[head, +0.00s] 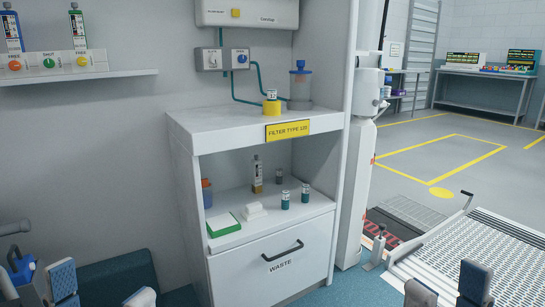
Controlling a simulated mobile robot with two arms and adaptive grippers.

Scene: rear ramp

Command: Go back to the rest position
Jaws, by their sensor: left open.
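My right gripper (448,288) is at the bottom right, in front of the ramp. Its two finger pads are also apart, and no object shows between them. The lower parts of both grippers are cut off by the picture's bottom edge.
A white cabinet (186,133) with a shelf of small bottles and a WASTE drawer (270,268) stands ahead. A wall shelf (90,77) holds bottles at the left. A metal ramp (485,250) lies at the right, with open floor (440,150) beyond.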

